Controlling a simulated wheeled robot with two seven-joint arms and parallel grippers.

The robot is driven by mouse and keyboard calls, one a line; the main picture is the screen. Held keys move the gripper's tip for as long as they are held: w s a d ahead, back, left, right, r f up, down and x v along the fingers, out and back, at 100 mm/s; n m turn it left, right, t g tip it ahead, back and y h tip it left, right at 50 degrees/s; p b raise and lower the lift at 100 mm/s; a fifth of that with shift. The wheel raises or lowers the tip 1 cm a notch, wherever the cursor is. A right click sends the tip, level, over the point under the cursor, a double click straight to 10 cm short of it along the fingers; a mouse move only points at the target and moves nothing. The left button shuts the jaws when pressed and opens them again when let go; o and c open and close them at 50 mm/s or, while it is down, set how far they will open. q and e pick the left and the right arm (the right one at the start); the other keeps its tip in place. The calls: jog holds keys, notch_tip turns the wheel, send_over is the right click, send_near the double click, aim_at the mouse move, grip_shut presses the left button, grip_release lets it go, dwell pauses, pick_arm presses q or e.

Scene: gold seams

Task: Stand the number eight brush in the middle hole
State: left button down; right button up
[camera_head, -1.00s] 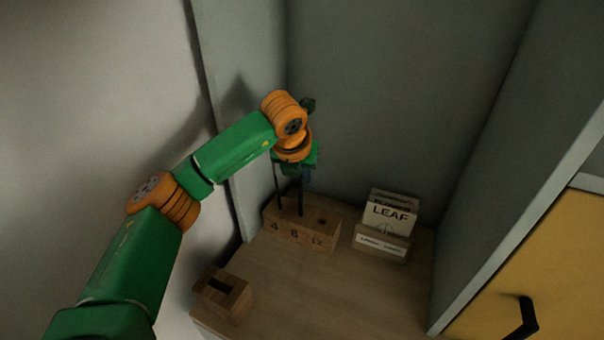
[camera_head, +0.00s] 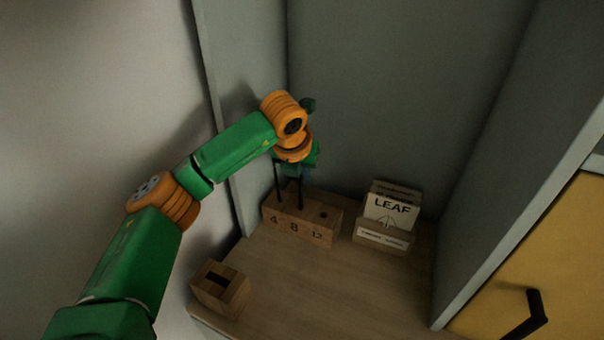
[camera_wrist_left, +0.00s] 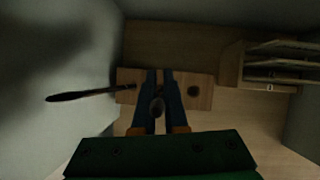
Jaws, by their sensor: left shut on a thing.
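The wooden block (camera_head: 318,228) marked 4, 8 and 12 stands at the back left of the wooden surface. My left gripper (camera_head: 300,173) is above its middle. In the left wrist view the left gripper (camera_wrist_left: 158,106) is shut on a dark brush (camera_wrist_left: 157,107), seen nearly end-on. In the head view this brush (camera_head: 300,194) is upright, its lower end at the 8 hole; how deep it sits is unclear. Another dark brush (camera_head: 278,184) stands in the 4 hole, also visible in the left wrist view (camera_wrist_left: 85,94). The 12 hole (camera_head: 323,214) is empty. My right gripper is out of view.
A card holder (camera_head: 383,238) with a LEAF card (camera_head: 388,211) stands right of the block. A small slotted wooden box (camera_head: 221,289) is at the front left. Walls close in left, behind and right. The middle surface is clear.

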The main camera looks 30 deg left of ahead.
pick_arm(q)
jog(key=c, duration=0.9)
grip_release()
jog(key=shift+r, duration=0.2)
jog(key=b+v, duration=0.2)
jog(key=v, duration=0.4)
jog(key=shift+s+d+r, duration=0.1)
jog(key=shift+s+r, duration=0.15)
jog(key=shift+r, duration=0.05)
